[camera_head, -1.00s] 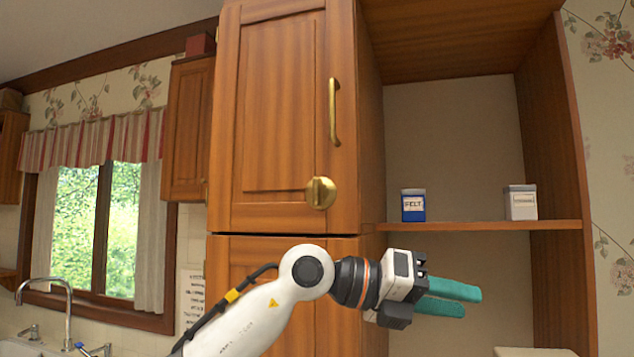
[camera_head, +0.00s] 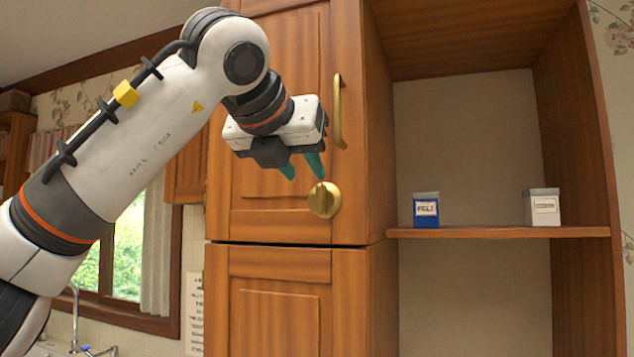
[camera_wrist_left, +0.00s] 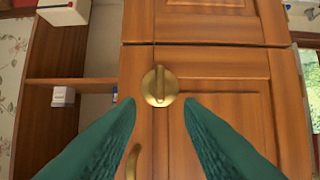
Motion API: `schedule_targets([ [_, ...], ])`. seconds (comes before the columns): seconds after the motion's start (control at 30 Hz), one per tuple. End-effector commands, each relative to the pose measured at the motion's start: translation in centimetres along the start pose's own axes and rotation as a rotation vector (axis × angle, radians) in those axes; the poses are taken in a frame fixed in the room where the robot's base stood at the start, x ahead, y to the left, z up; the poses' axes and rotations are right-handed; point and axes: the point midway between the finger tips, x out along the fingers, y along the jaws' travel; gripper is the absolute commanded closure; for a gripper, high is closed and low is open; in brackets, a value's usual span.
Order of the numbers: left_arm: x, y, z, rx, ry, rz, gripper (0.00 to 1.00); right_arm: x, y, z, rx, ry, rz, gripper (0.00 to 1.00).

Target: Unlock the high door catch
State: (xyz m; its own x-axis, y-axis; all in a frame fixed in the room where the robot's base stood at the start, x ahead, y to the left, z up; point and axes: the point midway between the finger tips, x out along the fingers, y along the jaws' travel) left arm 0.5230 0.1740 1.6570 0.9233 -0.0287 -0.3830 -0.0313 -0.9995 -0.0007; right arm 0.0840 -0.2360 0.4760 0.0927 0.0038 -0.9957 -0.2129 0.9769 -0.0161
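The high door catch (camera_head: 325,200) is a round brass knob with a raised bar across its face. It sits at the lower right corner of the upper wooden cabinet door (camera_head: 280,100). In the left wrist view the catch (camera_wrist_left: 159,86) appears just beyond and between the fingertips, its bar roughly upright in the picture. My left gripper (camera_head: 305,172) is in front of the door, just above and left of the catch in the head view. Its two green fingers (camera_wrist_left: 159,104) are spread apart with nothing between them, and I see no contact with the catch. My right gripper is not in view.
A vertical brass handle (camera_head: 338,112) is on the same door above the catch. A lower door (camera_head: 280,300) is below. To the right, an open shelf (camera_head: 500,232) holds a blue box (camera_head: 426,210) and a white box (camera_head: 543,207). A window (camera_head: 128,250) is at left.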

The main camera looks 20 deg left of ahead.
Motion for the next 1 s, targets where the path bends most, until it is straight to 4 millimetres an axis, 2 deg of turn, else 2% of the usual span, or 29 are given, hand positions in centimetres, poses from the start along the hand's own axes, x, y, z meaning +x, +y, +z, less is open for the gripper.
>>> schedule_targets([
  [0.1, 2.5, -0.1, -0.3, 0.000, -0.004, 0.000, 0.66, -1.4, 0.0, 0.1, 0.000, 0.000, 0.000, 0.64],
  [0.33, 6.1, 0.0, -0.2, 0.001, -0.002, 0.002, 0.66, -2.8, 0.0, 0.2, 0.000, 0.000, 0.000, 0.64],
  [0.5, 7.3, 0.1, -0.1, 0.000, -0.001, 0.003, 0.66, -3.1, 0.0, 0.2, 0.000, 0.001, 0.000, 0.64],
  [0.77, 7.5, 0.1, 0.0, 0.000, 0.000, 0.003, 0.66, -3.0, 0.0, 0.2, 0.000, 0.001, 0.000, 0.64],
  [0.8, 7.4, 0.1, 0.0, 0.000, 0.000, 0.003, 0.68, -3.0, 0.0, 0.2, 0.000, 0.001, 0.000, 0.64],
  [1.0, 7.4, 0.1, 0.0, 0.000, 0.000, 0.003, 1.00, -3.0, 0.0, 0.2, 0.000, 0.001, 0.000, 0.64],
])
